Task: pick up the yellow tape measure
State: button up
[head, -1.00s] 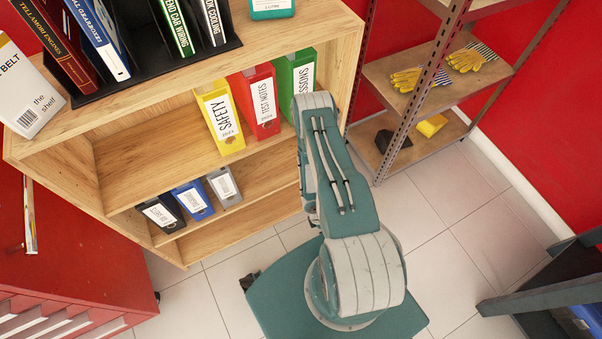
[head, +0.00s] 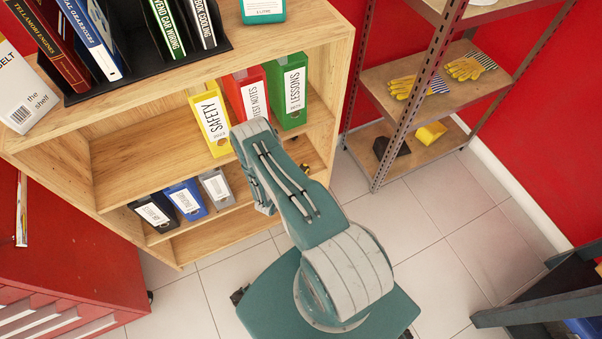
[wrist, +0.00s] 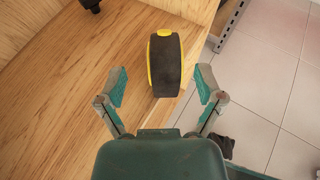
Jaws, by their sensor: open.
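The tape measure (wrist: 166,64), black with yellow edges and a yellow top, stands on a wooden shelf in the wrist view, near the shelf's front edge. My gripper (wrist: 161,85) is open and empty, with one finger to each side of the tape measure's near end in the picture. I cannot tell the height gap, and no contact shows. In the head view a small part of the tape measure (head: 306,169) shows just right of my arm, on the bookcase's middle shelf. My gripper is hidden behind my arm there.
The wooden bookcase (head: 190,80) holds yellow, red and green binders above and several smaller binders lower left. A metal rack (head: 420,110) at right carries gloves (head: 403,87) and a yellow box (head: 430,133).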

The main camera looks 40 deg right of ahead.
jog(key=x, duration=0.6)
jog(key=shift+s+d+f, duration=0.15)
jog(key=shift+d, duration=0.1)
grip_shut()
